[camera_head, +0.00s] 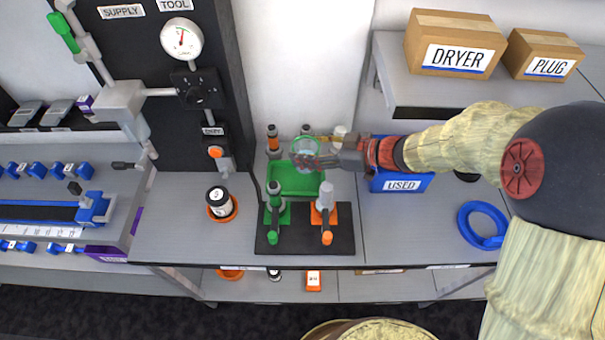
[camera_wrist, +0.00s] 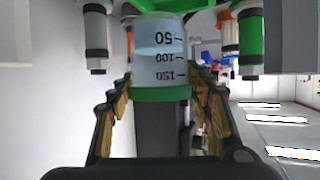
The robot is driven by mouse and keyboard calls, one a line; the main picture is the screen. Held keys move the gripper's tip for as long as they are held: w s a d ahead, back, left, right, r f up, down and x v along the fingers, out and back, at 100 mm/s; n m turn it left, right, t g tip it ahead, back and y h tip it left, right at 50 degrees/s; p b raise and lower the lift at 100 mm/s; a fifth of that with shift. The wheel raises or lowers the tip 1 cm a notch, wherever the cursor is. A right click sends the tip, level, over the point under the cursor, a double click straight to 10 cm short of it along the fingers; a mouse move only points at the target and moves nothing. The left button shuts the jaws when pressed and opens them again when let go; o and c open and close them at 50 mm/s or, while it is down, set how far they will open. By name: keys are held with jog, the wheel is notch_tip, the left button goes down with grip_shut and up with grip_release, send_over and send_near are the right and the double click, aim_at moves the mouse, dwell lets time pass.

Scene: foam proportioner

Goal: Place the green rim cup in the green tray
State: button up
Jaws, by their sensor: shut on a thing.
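The green rim cup (camera_head: 305,148) is clear, with a green rim, and is held over the back part of the green tray (camera_head: 297,181). My gripper (camera_head: 318,158) reaches in from the right and is shut on the cup. In the wrist view the cup (camera_wrist: 160,50) shows scale marks 50, 100 and 150, upside down in the picture, with some clear liquid inside. Gripper fingers stand on both sides of it. The green tray shows in front of and below the cup in the head view. The gap between cup and tray cannot be told.
The tray sits on a black stand (camera_head: 305,240) with green and orange valve posts (camera_head: 326,207) in front and cylinders behind. A blue USED bin (camera_head: 402,182) is at the right, under my arm. Bench between jar and stand is clear.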

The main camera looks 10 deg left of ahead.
notch_tip(320, 180, down, 8)
jog(key=b, duration=0.3)
jog(key=shift+r, duration=0.15)
jog(key=o, duration=0.9)
jog(key=shift+o, duration=0.2)
jog(key=shift+d, duration=0.1)
jog(key=p+v, duration=0.4)
jog(key=v, duration=0.8)
